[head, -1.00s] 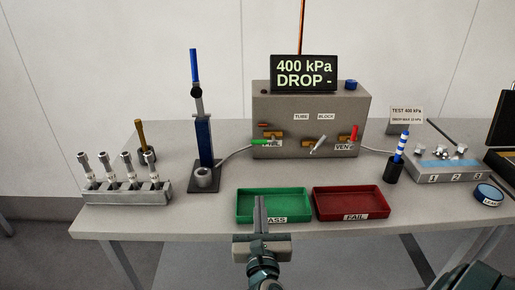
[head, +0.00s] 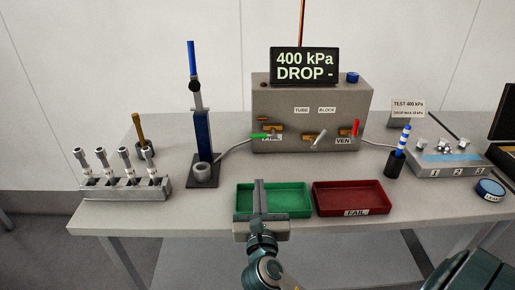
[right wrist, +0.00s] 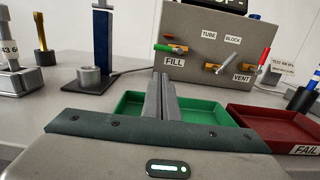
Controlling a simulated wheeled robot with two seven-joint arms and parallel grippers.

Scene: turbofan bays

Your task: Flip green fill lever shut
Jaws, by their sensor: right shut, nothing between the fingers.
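The green fill lever (head: 260,136) is on the left of the grey test box's (head: 270,110) front and lies about level, pointing left. It also shows in the right wrist view (right wrist: 161,47), above the FILL label. My right gripper (head: 259,183) is shut and empty. It is over the green tray, in front of and below the lever, apart from it. The red vent lever (head: 355,128) stands upright on the right of the box. A silver lever (head: 319,142) sits between them, tilted. The display (head: 304,65) reads 400 kPa, DROP -. My left gripper is not in view.
The green tray (head: 294,212) and the red FAIL tray (head: 352,197) lie along the table's front. A blue press-like stand (head: 203,135) is left of the box. A rack of several fittings (head: 126,190) stands at far left. A striped blue tool (head: 404,139) stands right.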

